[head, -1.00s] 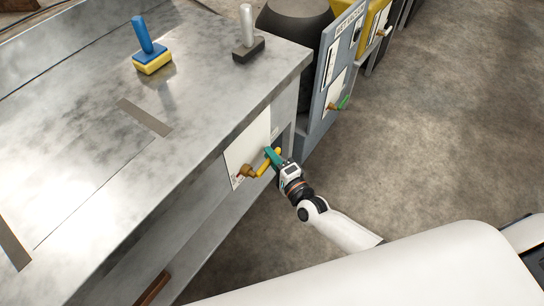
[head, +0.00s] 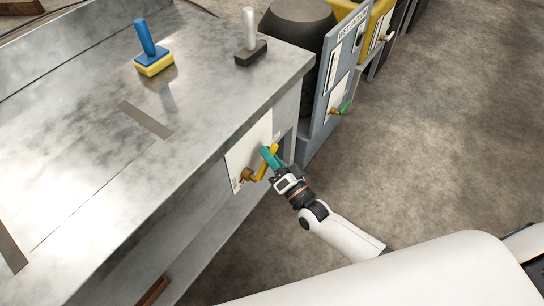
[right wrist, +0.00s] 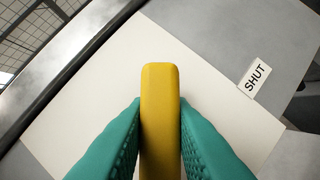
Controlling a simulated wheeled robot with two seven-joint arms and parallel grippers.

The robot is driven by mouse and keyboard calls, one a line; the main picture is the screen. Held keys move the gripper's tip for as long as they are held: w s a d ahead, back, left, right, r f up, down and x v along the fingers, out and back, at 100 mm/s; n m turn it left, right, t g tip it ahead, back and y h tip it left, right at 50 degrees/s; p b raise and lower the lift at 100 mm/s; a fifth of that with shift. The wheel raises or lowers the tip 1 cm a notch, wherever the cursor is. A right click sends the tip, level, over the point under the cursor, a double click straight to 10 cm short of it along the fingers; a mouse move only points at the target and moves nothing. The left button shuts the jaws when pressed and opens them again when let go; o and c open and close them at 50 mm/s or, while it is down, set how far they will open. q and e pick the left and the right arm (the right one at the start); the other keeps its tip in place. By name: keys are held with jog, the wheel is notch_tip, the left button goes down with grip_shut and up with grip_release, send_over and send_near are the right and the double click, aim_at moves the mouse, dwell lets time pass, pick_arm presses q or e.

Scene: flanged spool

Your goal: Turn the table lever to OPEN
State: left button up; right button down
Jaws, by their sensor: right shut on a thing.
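The yellow table lever (head: 263,168) is mounted by a brass hub (head: 248,174) on a white plate (head: 236,160) on the table's side. Its arm slants up and to the right from the hub in the head view. My right gripper (head: 267,152) has its green fingers shut on the lever arm. In the right wrist view the lever (right wrist: 160,115) stands between the two fingers, touching both. A SHUT label (right wrist: 254,78) is on the plate's right in that view. Small red lettering near the hub is too small to read. My left gripper is not in view.
The metal table (head: 95,120) carries a blue-handled yellow block (head: 153,62) and a grey-handled dark block (head: 250,50). The floor to the right is clear.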

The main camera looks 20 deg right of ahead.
jog(key=n, duration=0.1)
jog(key=a+r+n+y, duration=0.1)
jog(key=n, duration=0.1)
jog(key=s+n+y, duration=0.1)
jog(key=n, duration=0.1)
jog(key=shift+s+a+r, duration=0.1)
jog(key=shift+a+r, duration=0.15)
jog(key=n, duration=0.1)
jog(key=y, duration=0.1)
jog(key=n, duration=0.1)
jog(key=shift+s+a+r+n+y, duration=0.25)
jog(key=shift+s+a+n+y, duration=0.05)
jog(key=shift+s+a, duration=0.1)
jog(key=n, duration=0.1)
jog(key=a+n+y, duration=0.1)
jog(key=s+n+g+y, duration=0.1)
jog(key=n, duration=0.1)
jog(key=shift+a+r, duration=0.2)
jog(key=shift+r, duration=0.05)
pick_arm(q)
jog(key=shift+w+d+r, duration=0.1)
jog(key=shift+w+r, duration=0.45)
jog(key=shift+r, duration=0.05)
pick_arm(e)
jog(key=shift+s+a+n+g+y, duration=0.15)
jog(key=shift+a+n+g+y, duration=0.1)
jog(key=shift+n, duration=0.4)
jog(key=shift+s+a+n+g+y, duration=0.15)
jog(key=shift+n+g+y, duration=0.1)
jog(key=shift+n, duration=0.4)
